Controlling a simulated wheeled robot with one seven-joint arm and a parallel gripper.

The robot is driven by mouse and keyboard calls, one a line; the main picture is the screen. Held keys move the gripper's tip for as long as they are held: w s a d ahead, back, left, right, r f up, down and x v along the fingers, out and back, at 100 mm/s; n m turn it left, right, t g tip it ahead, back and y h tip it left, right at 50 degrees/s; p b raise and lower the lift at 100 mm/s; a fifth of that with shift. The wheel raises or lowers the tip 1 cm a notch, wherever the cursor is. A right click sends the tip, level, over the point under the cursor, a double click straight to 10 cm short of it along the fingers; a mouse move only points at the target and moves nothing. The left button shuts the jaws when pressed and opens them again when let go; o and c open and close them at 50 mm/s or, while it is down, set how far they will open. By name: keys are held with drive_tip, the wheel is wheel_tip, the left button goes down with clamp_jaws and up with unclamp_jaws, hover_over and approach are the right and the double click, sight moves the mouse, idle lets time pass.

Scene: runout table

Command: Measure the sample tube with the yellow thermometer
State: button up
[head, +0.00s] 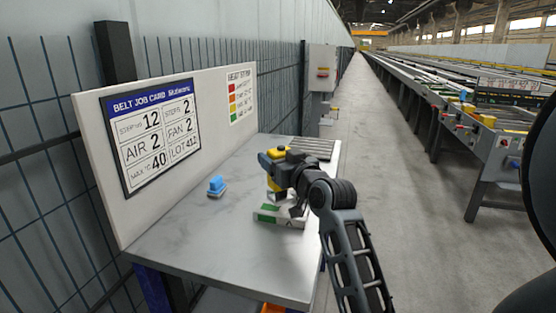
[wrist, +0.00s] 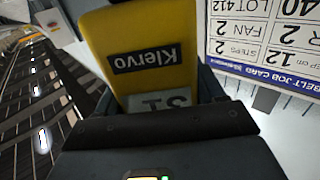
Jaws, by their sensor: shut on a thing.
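My gripper (head: 283,174) is shut on a yellow device, which I take to be the yellow thermometer (head: 274,184). It is held over the right part of the table. In the wrist view the thermometer (wrist: 140,40) fills the space between the fingers of my gripper (wrist: 158,92), with a dark "Klervo" label and a grey-white patch below it. A white block with green markings (head: 268,214) lies on the table just below the gripper, partly hidden by it. I cannot make out a sample tube in either view.
The grey table (head: 190,240) is clear at front left. A board with a job card (head: 152,132) runs along the back left. A dark ribbed tray (head: 314,147) lies at the far end.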

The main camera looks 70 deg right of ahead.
drive_tip(key=shift+r+p, duration=1.45)
drive_tip(key=shift+r, duration=0.6)
